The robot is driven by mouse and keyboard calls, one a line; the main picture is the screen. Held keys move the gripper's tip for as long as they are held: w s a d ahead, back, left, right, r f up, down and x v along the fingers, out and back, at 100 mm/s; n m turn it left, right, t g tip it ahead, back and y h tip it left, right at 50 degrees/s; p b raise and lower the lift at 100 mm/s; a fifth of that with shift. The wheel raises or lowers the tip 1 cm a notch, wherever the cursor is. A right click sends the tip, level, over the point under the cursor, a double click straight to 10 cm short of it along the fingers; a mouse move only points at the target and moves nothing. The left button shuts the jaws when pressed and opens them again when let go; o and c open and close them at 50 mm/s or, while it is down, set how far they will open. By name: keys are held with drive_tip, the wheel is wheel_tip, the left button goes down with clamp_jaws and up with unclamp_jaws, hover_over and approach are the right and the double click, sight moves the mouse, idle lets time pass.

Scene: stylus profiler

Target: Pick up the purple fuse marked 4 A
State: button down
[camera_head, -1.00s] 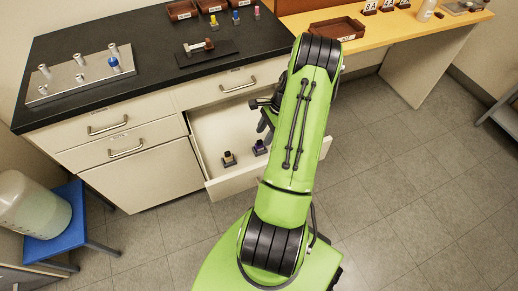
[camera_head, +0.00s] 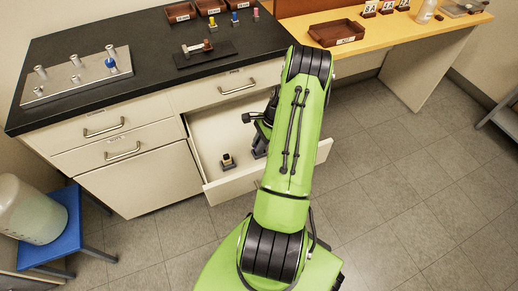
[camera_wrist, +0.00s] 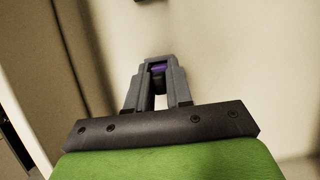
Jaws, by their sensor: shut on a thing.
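The purple fuse (camera_wrist: 158,69) shows between my gripper's two grey fingers in the wrist view. My gripper (camera_wrist: 157,75) is shut on it. No marking can be read on the fuse. In the head view my gripper (camera_head: 259,150) is down inside the open drawer (camera_head: 213,130), and its fingers and my arm hide the purple fuse there. I cannot tell whether the fuse still sits in its dark holder or is lifted clear.
A dark holder with a yellowish top (camera_head: 227,161) stands in the drawer, left of my gripper. The drawer front (camera_head: 240,184) rises on the near side. The black worktop (camera_head: 150,55) overhangs behind, with a metal plate of posts (camera_head: 85,78) on it.

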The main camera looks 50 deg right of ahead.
wheel_tip(320, 180, up, 10)
drive_tip(key=p, duration=0.3)
drive_tip(key=c, duration=1.5)
unclamp_jaws()
clamp_jaws()
